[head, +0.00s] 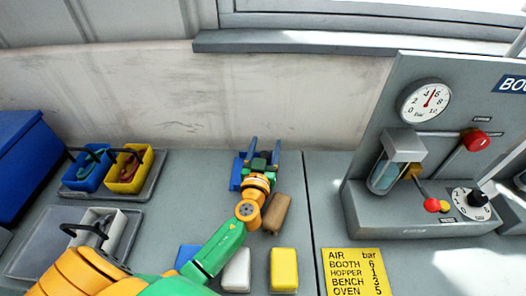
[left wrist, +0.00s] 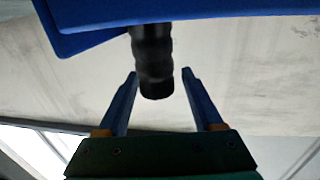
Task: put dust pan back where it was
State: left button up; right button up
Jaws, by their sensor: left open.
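The dust pan shows as a flat blue pan (left wrist: 90,18) with a black ribbed handle (left wrist: 152,60) in the left wrist view. In the head view, a blue piece (head: 236,172) shows beside my left gripper and is probably the same pan, mostly hidden by the gripper. My left gripper (head: 265,145) is open, its blue fingers pointing toward the back wall. In the left wrist view its fingers stand on either side of the handle's end, with gaps on both sides. I cannot tell how deep the handle sits between them. My right gripper is not in view.
A brown block (head: 276,213) lies right of my left wrist. White (head: 237,270) and yellow (head: 284,270) blocks lie in front. Blue (head: 85,172) and yellow (head: 130,172) bins stand left. A gauge panel (head: 370,165) stands right. The bench strip before the wall is clear.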

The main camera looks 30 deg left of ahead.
pick_arm(q)
jog(key=b+v, duration=0.1)
jog(key=v, duration=0.5)
jog(key=shift+s+d+b, duration=0.1)
jog(key=shift+s+b, duration=0.25)
jog(key=shift+b, duration=0.05)
jog(key=shift+s+r, duration=0.25)
jog(key=shift+s, duration=0.05)
